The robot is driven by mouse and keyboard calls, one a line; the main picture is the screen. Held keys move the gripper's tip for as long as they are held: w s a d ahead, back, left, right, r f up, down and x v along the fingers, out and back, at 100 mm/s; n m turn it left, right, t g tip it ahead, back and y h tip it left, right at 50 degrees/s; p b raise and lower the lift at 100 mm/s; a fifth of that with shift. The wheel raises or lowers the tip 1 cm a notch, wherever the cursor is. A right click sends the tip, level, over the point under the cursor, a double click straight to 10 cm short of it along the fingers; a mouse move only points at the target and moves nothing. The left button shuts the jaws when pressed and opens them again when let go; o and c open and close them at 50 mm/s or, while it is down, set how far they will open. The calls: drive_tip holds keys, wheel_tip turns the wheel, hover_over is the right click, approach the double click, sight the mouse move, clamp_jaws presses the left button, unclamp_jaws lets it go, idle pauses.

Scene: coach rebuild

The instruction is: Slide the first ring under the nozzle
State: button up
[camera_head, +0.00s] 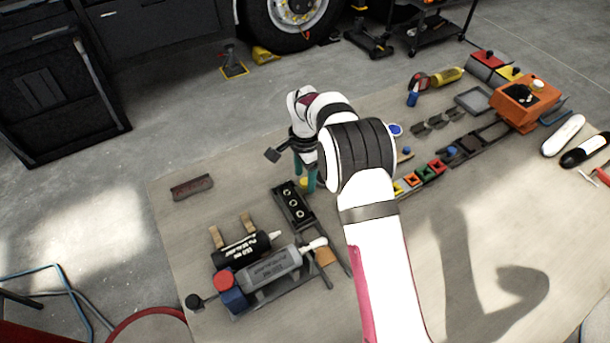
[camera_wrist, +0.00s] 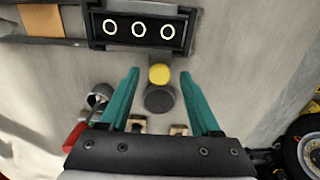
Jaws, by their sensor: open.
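A dark block (camera_head: 292,204) with three pale rings set in a row lies on the table. In the wrist view the block (camera_wrist: 150,12) is at the top, beyond my fingertips, and its rings (camera_wrist: 138,30) show clearly. My gripper (camera_head: 304,172) has teal fingers and is open and empty. In the wrist view the gripper (camera_wrist: 159,72) has a yellow-topped dark round piece (camera_wrist: 159,98) between its fingers; I cannot tell the height gap. A grey cartridge (camera_head: 268,268) with a white nozzle (camera_head: 317,243) lies below the block. A black cartridge (camera_head: 241,249) lies beside it. No ring is visibly under a nozzle.
A red-capped blue piece (camera_head: 229,288) stands at the grey cartridge's left end. A brown bar (camera_head: 192,187) lies at the left. Coloured blocks (camera_head: 423,174) and an orange machine (camera_head: 523,103) are to the right. My arm hides the table's middle. Bare table lies at lower right.

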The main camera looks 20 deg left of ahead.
drive_tip(key=shift+f, duration=0.25)
drive_tip(key=shift+c, duration=0.2)
clamp_jaws()
idle(1.1)
drive_tip(key=shift+r, duration=0.1)
